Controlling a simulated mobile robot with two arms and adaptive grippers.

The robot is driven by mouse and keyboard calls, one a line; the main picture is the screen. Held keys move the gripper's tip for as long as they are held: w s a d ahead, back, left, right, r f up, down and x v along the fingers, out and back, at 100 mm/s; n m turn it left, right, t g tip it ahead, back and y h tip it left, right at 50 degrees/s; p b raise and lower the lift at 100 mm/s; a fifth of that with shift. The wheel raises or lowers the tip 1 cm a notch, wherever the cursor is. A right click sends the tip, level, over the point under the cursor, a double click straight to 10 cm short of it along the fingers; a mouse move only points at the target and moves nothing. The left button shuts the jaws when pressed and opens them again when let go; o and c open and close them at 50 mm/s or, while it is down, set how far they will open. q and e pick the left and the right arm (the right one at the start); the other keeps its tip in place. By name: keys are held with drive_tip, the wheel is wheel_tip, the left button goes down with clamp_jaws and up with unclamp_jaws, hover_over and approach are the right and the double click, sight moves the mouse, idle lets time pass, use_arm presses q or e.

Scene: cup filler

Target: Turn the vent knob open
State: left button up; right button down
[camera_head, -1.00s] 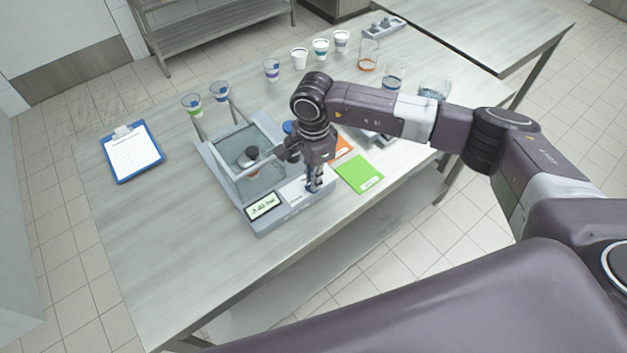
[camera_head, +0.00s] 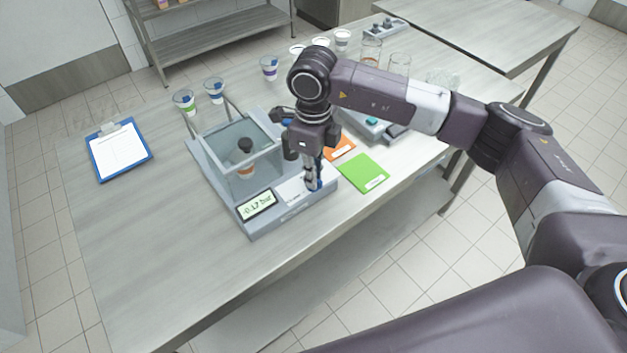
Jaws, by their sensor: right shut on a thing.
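The cup filler machine (camera_head: 222,200) stands on the table, a grey base with a clear-walled chamber (camera_head: 230,135). A cup with an orange band (camera_head: 246,169) is inside, under a dark rounded part (camera_head: 245,146). The front display (camera_head: 257,206) appears to read -0.17 bar. My right gripper (camera_head: 313,186) points down at the right front of the base and is shut on a small blue piece, seemingly the vent knob, mostly hidden between the fingers. The knob's turn angle cannot be seen. My left gripper is not in view.
A blue clipboard (camera_head: 120,150) lies at the left. Cups (camera_head: 215,90) and glass beakers (camera_head: 398,64) stand along the back. Green (camera_head: 364,174) and orange cards lie right of the machine. The table's front left is clear.

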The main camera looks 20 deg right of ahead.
drive_tip(key=m+b, duration=0.2)
drive_tip(key=m, duration=0.1)
drive_tip(key=shift+m+b, duration=0.5)
drive_tip(key=shift+m, duration=0.7)
drive_tip(key=shift+r, duration=0.1)
drive_tip(key=c, duration=2)
unclamp_jaws()
drive_tip(key=shift+c, duration=0.2)
wheel_tip(320, 180, up, 12)
